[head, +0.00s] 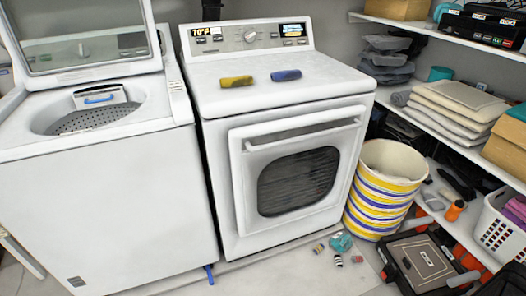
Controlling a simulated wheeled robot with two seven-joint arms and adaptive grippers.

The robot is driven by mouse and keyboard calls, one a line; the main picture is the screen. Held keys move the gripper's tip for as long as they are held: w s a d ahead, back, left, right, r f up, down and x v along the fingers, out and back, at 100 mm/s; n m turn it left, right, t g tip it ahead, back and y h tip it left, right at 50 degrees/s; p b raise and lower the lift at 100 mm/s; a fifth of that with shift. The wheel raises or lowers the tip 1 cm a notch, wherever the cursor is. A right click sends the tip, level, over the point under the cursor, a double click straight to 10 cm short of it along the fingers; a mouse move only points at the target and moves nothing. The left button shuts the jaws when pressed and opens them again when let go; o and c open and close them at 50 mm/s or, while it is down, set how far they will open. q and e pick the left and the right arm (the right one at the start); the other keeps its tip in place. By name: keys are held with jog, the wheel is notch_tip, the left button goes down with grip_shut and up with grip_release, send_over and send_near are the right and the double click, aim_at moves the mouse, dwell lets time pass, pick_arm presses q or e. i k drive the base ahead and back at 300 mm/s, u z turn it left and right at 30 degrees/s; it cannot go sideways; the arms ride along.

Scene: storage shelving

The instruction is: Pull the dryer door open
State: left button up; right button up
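The white dryer (220,190) stands in the middle of the head view. Its front door (298,138) looks shut, flush with the front panel. The door has a dark oval window (298,181) and a wide bar-like handle (303,133) along its upper part. Neither of my grippers shows in the head view, so nothing of mine is seen touching the door.
A white washer (105,215) with its lid (85,40) raised stands left of the dryer. A striped basket (375,205) stands close by the dryer's right side. Small items (340,243) and a black case (422,262) lie on the floor. Shelves (445,125) line the right wall.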

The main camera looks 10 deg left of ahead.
aim_at(284, 171)
jog(key=u, duration=0.7)
jog(key=i, duration=1.25)
jog(key=z, duration=0.1)
